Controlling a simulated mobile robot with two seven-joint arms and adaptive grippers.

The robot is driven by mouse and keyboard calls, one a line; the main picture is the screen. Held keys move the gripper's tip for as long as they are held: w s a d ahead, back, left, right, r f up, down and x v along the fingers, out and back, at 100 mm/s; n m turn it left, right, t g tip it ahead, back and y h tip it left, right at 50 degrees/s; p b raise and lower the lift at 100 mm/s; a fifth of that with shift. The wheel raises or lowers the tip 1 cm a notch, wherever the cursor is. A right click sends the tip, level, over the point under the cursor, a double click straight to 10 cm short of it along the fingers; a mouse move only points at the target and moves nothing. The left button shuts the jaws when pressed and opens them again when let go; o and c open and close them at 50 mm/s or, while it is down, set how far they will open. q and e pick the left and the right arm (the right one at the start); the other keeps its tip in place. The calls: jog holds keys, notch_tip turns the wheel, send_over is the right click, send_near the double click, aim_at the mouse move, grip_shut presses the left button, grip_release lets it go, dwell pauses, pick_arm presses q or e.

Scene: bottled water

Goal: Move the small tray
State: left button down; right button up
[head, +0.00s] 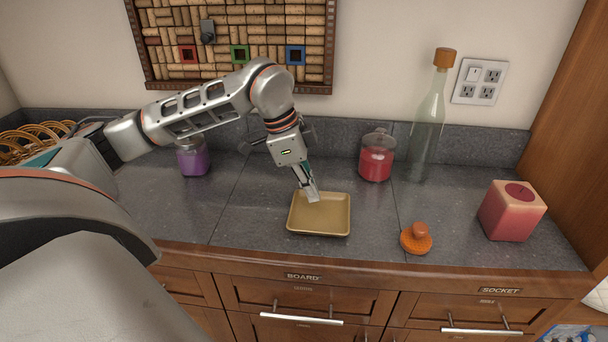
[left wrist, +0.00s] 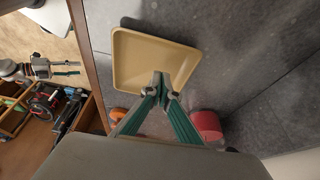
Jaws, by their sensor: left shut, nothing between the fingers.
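The small tray (head: 320,228) is tan, shallow and square with raised rims, and lies flat on the dark stone counter near its front edge. It also shows in the left wrist view (left wrist: 150,60), past my fingertips. My left gripper (head: 312,196) points down at the tray's back rim in the head view. Its fingers are shut and empty, with the tips (left wrist: 162,88) overlapping the tray's edge in the wrist view. I cannot tell whether they touch the tray. My right gripper is not clearly seen in the head view.
An orange knobbed lid (head: 416,238) lies right of the tray. A purple jar (head: 193,160) stands left. Counter left of the tray is clear.

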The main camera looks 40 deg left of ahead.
aim_at(302, 209)
pick_arm(q)
jog(key=x, duration=0.2)
jog(key=shift+s+a+f, duration=0.1)
jog(key=shift+a+f, duration=0.05)
jog(key=shift+f, duration=0.25)
jog(key=shift+s+a+r, duration=0.1)
jog(key=shift+s+a, duration=0.2)
jog(key=shift+a, duration=0.2)
jog(key=shift+s+a, duration=0.35)
jog(key=shift+a, duration=0.15)
jog(key=shift+s+a, duration=0.3)
jog(key=shift+a, duration=0.1)
pick_arm(e)
jog(key=shift+w+r, duration=0.4)
jog(key=shift+r, duration=0.3)
jog(key=shift+s+f, duration=0.15)
jog(key=shift+f, duration=0.1)
